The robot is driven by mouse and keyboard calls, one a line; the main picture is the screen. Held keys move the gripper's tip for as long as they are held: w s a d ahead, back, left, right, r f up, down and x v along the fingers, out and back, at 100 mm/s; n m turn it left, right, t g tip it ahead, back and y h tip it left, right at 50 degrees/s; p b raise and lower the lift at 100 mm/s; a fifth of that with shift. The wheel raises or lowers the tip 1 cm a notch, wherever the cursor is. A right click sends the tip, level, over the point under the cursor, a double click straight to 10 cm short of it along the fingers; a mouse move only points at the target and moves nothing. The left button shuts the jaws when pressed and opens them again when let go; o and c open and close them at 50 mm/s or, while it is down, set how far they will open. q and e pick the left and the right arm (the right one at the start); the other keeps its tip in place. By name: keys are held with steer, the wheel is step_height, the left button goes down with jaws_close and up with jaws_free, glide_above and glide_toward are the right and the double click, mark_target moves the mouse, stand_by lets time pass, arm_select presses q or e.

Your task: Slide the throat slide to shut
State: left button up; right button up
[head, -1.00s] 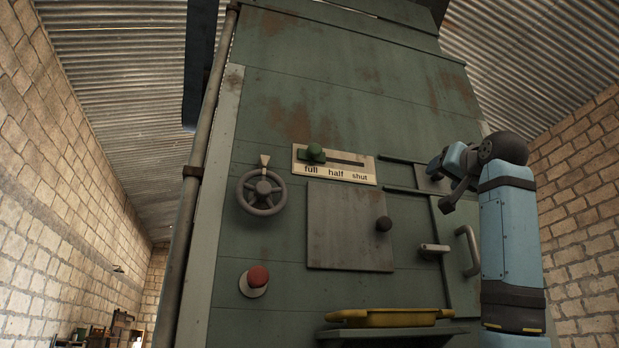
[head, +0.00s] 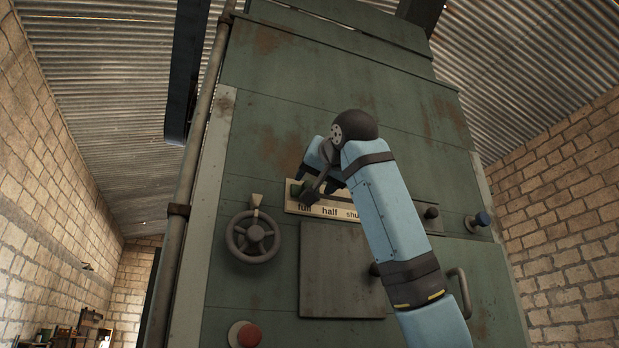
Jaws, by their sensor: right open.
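The throat slide is a pale plate (head: 330,211) lettered full, half, shut, on the green machine front. Its green knob (head: 297,188) is at the left end of the slot, above "full". My right gripper (head: 309,184) is open, its dark fingers close around or just in front of the knob. I cannot tell whether they touch it. My right arm covers the right end of the plate, including part of "shut". My left gripper is not in view.
A handwheel (head: 254,236) is left of and below the plate, with a red button (head: 245,334) lower down. A square panel (head: 340,275) lies below the plate.

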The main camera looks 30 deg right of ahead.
steer(key=p+x, duration=0.1)
steer(key=x, duration=0.3)
jaws_close()
steer(key=shift+a, duration=0.1)
